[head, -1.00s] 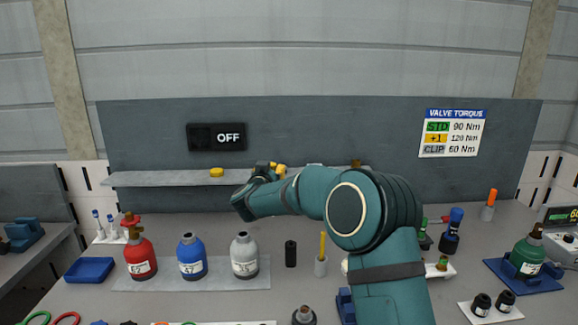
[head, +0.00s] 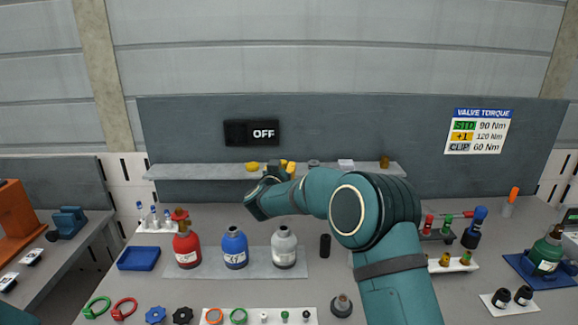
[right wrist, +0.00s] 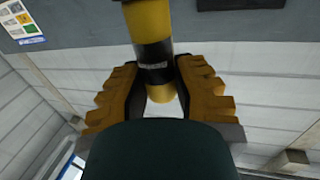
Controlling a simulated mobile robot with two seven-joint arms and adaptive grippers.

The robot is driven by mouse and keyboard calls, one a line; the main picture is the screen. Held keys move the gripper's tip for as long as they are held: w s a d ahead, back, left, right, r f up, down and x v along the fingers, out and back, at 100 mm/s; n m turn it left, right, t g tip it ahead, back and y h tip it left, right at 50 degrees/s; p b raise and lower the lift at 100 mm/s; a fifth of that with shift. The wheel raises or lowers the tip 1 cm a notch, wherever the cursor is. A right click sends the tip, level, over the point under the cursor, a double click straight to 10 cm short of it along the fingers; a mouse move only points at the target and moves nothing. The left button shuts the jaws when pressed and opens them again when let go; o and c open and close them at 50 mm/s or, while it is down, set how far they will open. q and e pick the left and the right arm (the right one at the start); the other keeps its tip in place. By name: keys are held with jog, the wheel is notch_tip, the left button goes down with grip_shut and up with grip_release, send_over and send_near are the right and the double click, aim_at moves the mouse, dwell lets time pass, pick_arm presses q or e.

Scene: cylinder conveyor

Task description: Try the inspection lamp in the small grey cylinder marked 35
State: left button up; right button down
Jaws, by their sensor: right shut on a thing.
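My right gripper (head: 285,168) is in front of the back shelf, above the row of cylinders. In the right wrist view, its yellow-brown fingers (right wrist: 157,75) are shut on a yellow and black stick (right wrist: 152,50), which looks like the inspection lamp. The stick's upper end runs out of that picture. A grey cylinder (head: 284,250) with an open dark neck stands upright on a grey mat, below and apart from the gripper. Its label is too small to read. My left gripper is not in view.
A blue cylinder (head: 235,250) and a red one (head: 187,248) with a red valve stand left of the grey one. A black cylinder (head: 325,246) stands to its right. A shelf (head: 200,172) with small items runs behind. My right arm hides part of the table.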

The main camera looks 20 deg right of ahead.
jog(key=shift+f+b, duration=1.95)
jog(key=shift+f, duration=0.6)
jog(key=shift+f+b, duration=0.35)
jog(key=shift+f, duration=0.3)
jog(key=shift+f+b, duration=1.75)
jog(key=shift+f, duration=0.95)
jog(key=shift+r+p, duration=1.1)
jog(key=shift+r, duration=0.4)
jog(key=shift+r+p, duration=2.55)
jog(key=shift+r, duration=0.95)
